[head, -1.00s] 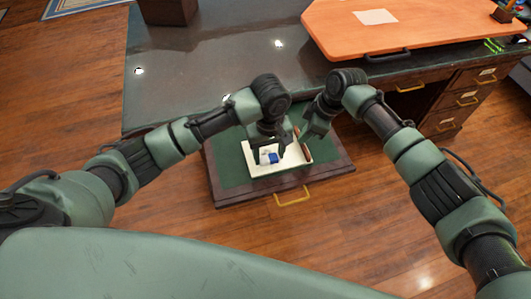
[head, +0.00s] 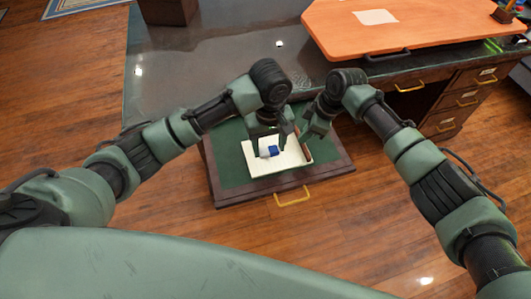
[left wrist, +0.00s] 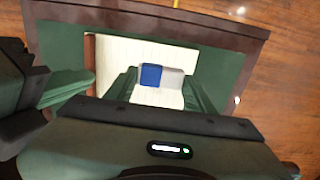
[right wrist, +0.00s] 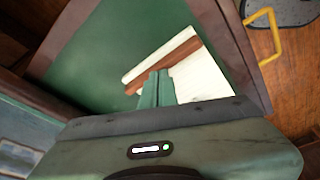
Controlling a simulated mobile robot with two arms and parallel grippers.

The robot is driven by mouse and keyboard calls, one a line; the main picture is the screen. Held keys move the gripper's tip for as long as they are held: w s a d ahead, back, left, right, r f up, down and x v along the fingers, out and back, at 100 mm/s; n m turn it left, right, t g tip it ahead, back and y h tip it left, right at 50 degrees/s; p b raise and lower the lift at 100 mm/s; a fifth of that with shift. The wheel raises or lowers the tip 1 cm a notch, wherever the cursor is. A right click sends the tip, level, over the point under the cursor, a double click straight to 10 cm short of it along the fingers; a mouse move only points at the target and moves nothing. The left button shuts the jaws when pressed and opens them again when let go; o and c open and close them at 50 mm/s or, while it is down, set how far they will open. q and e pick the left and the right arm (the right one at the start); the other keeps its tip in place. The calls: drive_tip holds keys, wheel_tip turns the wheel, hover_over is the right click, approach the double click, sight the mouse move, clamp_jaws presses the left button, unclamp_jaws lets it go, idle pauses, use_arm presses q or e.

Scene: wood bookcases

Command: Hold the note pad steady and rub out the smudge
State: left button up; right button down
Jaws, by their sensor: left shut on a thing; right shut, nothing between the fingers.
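The cream note pad (head: 293,158) lies in the open drawer, with a reddish-brown strip (right wrist: 158,66) along one edge. My left gripper (head: 266,142) is shut on a white and blue eraser (left wrist: 163,85) over the pad; the eraser also shows in the head view (head: 270,152). I cannot tell whether it touches the paper. My right gripper (right wrist: 154,78) is shut and empty, its fingertips at the brown strip, seemingly against the pad. No smudge can be made out; the eraser and left gripper hide part of the pad.
The drawer (head: 230,180) has a green lining, dark wooden walls and a yellow handle (head: 293,196). It stands out from the dark-topped desk (head: 190,70). An orange board (head: 430,30) with a paper sheet (head: 376,17) lies at the right.

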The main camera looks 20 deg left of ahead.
sight(268, 164)
use_arm(q)
drive_tip(key=shift+f, duration=2.8)
use_arm(e)
drive_tip(key=shift+s+d+f, duration=0.15)
drive_tip(key=shift+f, duration=0.2)
use_arm(q)
drive_tip(key=shift+w+a+r, duration=0.1)
drive_tip(key=shift+w+a, duration=0.45)
drive_tip(key=shift+w, duration=0.3)
drive_tip(key=shift+w+a+r, duration=0.1)
drive_tip(key=shift+w+a, duration=0.45)
drive_tip(key=shift+w, duration=0.3)
drive_tip(key=shift+w+a+f, duration=0.15)
drive_tip(key=shift+w+a, duration=0.3)
drive_tip(key=shift+w, duration=0.15)
drive_tip(key=shift+w+a+f, duration=0.1)
drive_tip(key=shift+w+a, duration=0.3)
drive_tip(key=shift+w, duration=0.2)
drive_tip(key=shift+s, duration=0.1)
drive_tip(key=shift+s+d, duration=0.55)
drive_tip(key=shift+s, duration=0.25)
drive_tip(key=shift+s+d, duration=0.5)
drive_tip(key=shift+s, duration=0.25)
drive_tip(key=shift+s+d, duration=0.5)
drive_tip(key=shift+s, duration=0.25)
drive_tip(key=shift+s+d, duration=0.45)
drive_tip(key=shift+s, duration=0.25)
